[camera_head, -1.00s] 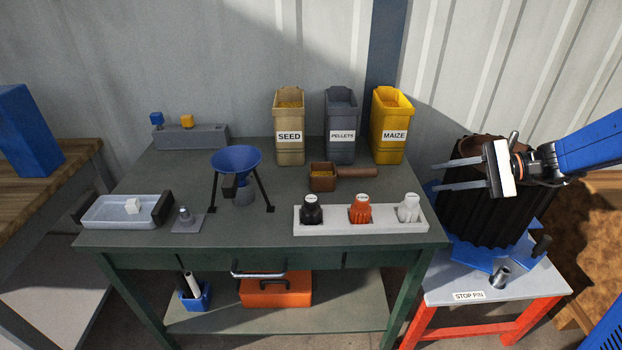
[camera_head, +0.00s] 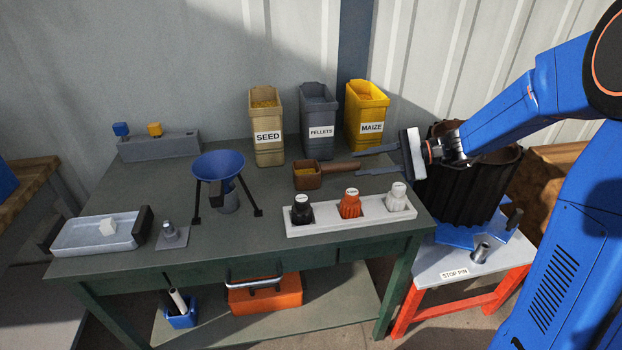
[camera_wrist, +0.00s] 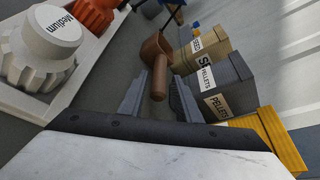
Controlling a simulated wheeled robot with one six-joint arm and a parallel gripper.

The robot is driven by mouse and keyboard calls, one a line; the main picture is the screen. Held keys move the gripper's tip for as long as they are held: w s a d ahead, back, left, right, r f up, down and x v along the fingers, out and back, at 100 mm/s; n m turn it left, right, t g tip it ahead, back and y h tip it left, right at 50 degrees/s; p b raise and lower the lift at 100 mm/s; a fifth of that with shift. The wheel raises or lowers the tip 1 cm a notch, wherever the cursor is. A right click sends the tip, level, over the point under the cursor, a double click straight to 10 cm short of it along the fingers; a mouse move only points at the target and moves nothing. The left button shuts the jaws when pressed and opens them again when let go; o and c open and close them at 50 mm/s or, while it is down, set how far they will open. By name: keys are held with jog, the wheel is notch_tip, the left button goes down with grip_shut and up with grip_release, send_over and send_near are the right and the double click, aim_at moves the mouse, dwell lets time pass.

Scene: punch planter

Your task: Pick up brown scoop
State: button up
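In the wrist view my gripper (camera_wrist: 155,85) has a finger on each side of the handle. I cannot tell whether a finger touches it.
The seed bin (camera_head: 268,140), pellets bin (camera_head: 319,130) and maize bin (camera_head: 367,125) stand behind the scoop. A white tray (camera_head: 330,228) with black, orange and white knobs lies in front. A blue funnel (camera_head: 218,165) stands left. A black ribbed drum (camera_head: 455,195) stands right.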

aim_at(334, 168)
jog(key=shift+x, duration=4.3)
jog(key=shift+w+f, duration=0.1)
jog(key=shift+w, duration=0.1)
grip_shut()
